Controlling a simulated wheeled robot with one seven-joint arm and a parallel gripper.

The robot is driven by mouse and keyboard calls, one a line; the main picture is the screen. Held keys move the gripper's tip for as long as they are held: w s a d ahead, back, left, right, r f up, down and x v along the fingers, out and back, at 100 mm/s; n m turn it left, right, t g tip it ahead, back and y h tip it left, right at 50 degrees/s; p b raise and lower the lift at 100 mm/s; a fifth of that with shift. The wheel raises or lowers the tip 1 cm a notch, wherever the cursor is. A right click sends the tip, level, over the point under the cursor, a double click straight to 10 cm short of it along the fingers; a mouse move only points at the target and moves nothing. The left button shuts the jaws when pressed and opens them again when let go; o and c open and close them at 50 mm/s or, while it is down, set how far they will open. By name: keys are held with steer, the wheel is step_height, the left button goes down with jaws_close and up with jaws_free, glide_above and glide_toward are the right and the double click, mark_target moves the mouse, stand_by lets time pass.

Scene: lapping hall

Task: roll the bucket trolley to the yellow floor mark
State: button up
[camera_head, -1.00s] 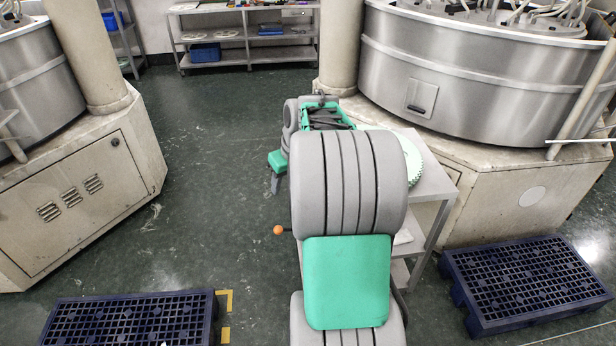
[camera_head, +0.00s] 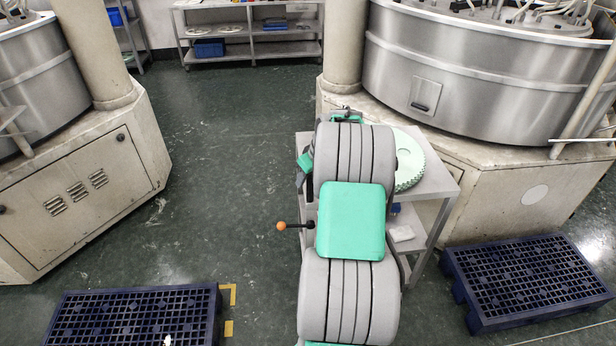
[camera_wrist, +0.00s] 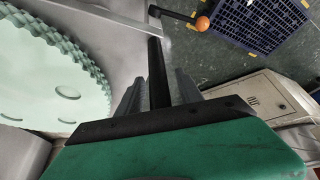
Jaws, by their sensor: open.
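The yellow floor mark (camera_head: 229,294) shows as short stripes on the floor at the lower left, beside the right end of a dark blue pallet. An orange ball (camera_head: 281,226) on a black rod sticks out left of my arm, and also shows at the top of the wrist view (camera_wrist: 202,23).
A grey shelved table (camera_head: 437,180) with a pale green toothed disc (camera_head: 410,160) stands right of my arm. Blue pallets lie at lower left (camera_head: 135,318) and right (camera_head: 525,280). Machine bases flank a clear green floor; a shelf rack (camera_head: 250,35) stands behind.

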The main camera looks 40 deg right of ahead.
steer(key=shift+c, duration=0.3)
jaws_close()
stand_by(1.0)
